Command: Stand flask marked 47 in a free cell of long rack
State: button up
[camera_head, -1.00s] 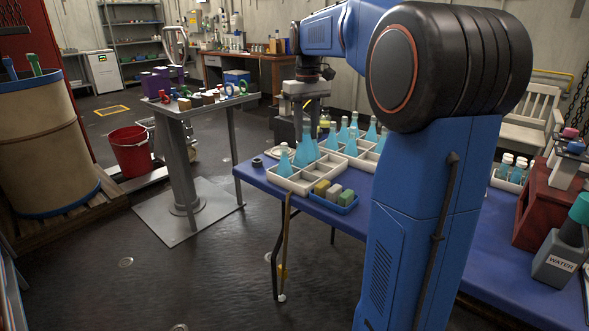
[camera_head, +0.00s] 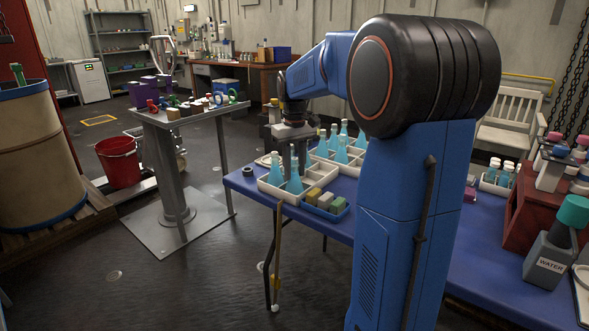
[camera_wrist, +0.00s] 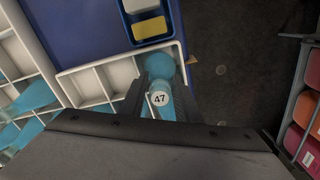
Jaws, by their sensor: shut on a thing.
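My gripper (camera_head: 295,158) is shut on the neck of a blue conical flask (camera_head: 294,184). In the wrist view the flask (camera_wrist: 160,66) carries a round white label reading 47 between my fingers (camera_wrist: 158,100). The flask is upright at the front of the near white rack (camera_head: 270,191), low over or in a front cell; its base contact is hidden. Another blue flask (camera_head: 276,174) stands in this rack, just left of it. The wrist view shows empty cells (camera_wrist: 120,74) in the rack.
A second white rack (camera_head: 352,170) with several blue flasks stands behind. A blue tray (camera_head: 338,213) of sponge-like blocks sits close in front of the near rack. The blue table's (camera_head: 238,183) left edge is near. A grey stand (camera_head: 190,116) with small items is further left.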

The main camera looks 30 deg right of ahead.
jog(key=o, duration=0.8)
jog(key=shift+f, duration=0.1)
jog(key=shift+o, duration=0.2)
notch_tip(320, 180, up, 12)
jog(key=shift+r, duration=0.15)
jog(key=s+a+f+t, duration=0.1)
jog(key=s+a+f, duration=0.1)
jog(key=s+a, duration=0.4)
jog(key=s+a+f+t, duration=0.1)
jog(key=s+a+f, duration=0.25)
jog(key=s, duration=0.55)
jog(key=s+a+f+t, duration=0.1)
jog(key=s+a+f, duration=0.2)
jog(key=s+f, duration=0.3)
jog(key=s+a+f+t, duration=0.1)
jog(key=s+a+f, duration=0.2)
jog(key=s+f, duration=0.4)
jog(key=shift+s+a+n+t, duration=0.15)
jog(key=shift+s+n+t, duration=0.2)
jog(key=shift+s, duration=0.8)
